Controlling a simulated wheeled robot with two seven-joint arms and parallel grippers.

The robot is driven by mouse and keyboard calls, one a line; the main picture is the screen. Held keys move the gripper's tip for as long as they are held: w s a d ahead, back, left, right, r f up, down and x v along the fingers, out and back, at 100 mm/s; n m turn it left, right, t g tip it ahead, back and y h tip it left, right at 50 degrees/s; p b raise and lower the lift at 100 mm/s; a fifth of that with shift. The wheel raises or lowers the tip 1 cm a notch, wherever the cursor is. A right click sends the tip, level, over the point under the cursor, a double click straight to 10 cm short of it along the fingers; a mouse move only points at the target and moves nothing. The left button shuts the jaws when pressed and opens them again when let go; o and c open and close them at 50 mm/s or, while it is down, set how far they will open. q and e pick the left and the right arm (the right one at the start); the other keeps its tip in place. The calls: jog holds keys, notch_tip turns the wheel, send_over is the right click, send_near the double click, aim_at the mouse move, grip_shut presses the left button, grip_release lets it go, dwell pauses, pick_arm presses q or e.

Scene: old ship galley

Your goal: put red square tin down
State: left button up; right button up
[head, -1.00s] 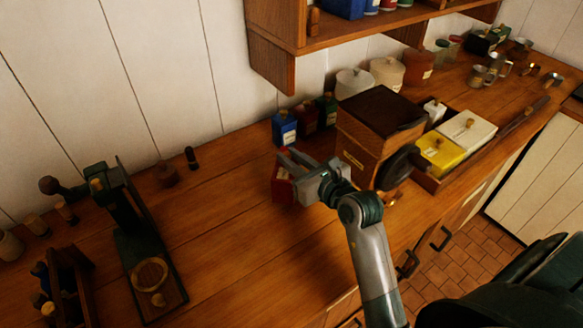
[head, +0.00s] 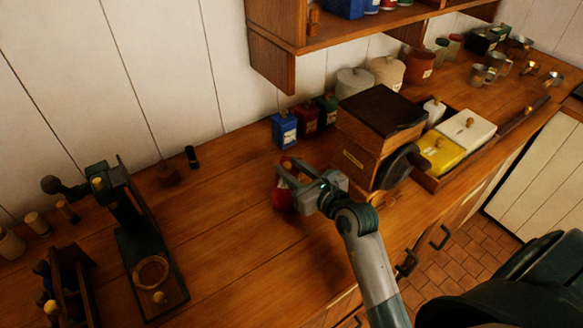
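The red square tin (head: 281,197) is at the middle of the wooden counter (head: 235,235), left of the wooden box with the wheel. My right gripper (head: 289,178) reaches it from the lower right, with its fingers on either side of the tin and seemingly closed on it. The gripper hides much of the tin's top and right side. The tin looks close to the counter, but I cannot tell whether its base touches the wood. My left gripper is not in view.
A blue tin (head: 284,129), a dark red tin (head: 306,117) and a green tin (head: 327,107) stand behind. The wooden box (head: 361,160) is close on the right. A dark press (head: 140,240) stands left. The counter between is clear.

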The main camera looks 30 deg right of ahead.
jog(key=shift+r, duration=0.1)
jog(key=shift+r, duration=0.1)
jog(key=shift+s+d, duration=0.1)
jog(key=shift+s, duration=0.55)
jog(key=b+v, duration=0.3)
jog(key=v, duration=0.7)
jog(key=shift+s, duration=0.35)
jog(key=shift+r, duration=0.1)
